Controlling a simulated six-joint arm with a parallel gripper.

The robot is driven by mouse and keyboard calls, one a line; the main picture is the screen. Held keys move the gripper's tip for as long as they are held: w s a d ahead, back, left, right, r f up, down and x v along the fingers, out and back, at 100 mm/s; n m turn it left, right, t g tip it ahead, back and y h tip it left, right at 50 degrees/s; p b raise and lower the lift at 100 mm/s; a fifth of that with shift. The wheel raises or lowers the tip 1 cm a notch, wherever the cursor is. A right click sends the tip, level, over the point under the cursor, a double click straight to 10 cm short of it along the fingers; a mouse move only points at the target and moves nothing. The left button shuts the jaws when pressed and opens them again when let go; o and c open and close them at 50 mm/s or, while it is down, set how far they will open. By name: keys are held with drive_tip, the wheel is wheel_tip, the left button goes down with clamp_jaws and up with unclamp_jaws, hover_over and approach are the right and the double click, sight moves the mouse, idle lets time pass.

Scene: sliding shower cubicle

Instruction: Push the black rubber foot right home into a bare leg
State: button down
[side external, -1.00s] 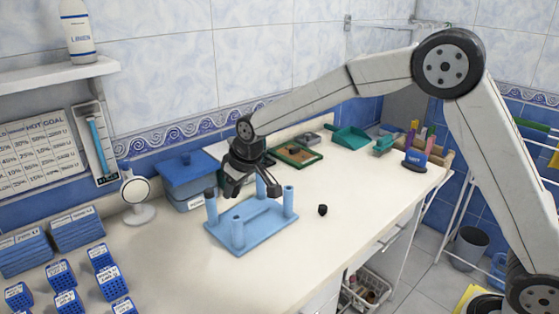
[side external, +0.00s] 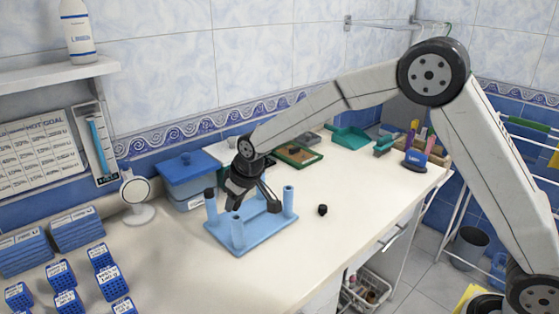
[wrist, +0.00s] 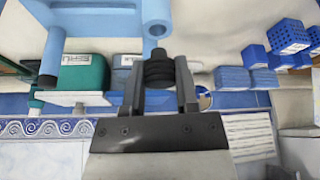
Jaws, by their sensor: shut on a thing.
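A light blue upturned frame (side external: 250,240) stands on the counter with several upright tubular legs. The back leg is largely hidden by my gripper (side external: 252,203), which is low over the frame. In the wrist view, my gripper (wrist: 158,68) is shut on a ribbed black rubber foot (wrist: 159,72). The open, hollow end of a bare leg (wrist: 156,27) is just beyond it; the exact gap is unclear. Another black foot (side external: 322,210) lies loose on the counter.
Blue boxes (side external: 188,175) stand behind the frame, and a round white device (side external: 136,195) is to its left. Small blue racks (side external: 107,278) fill the front left. The counter to the right and front of the frame is mostly clear.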

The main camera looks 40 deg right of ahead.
drive_tip(key=shift+f, duration=0.9)
drive_tip(key=shift+f, duration=0.15)
idle(0.7)
drive_tip(key=c, duration=0.9)
unclamp_jaws()
clamp_jaws()
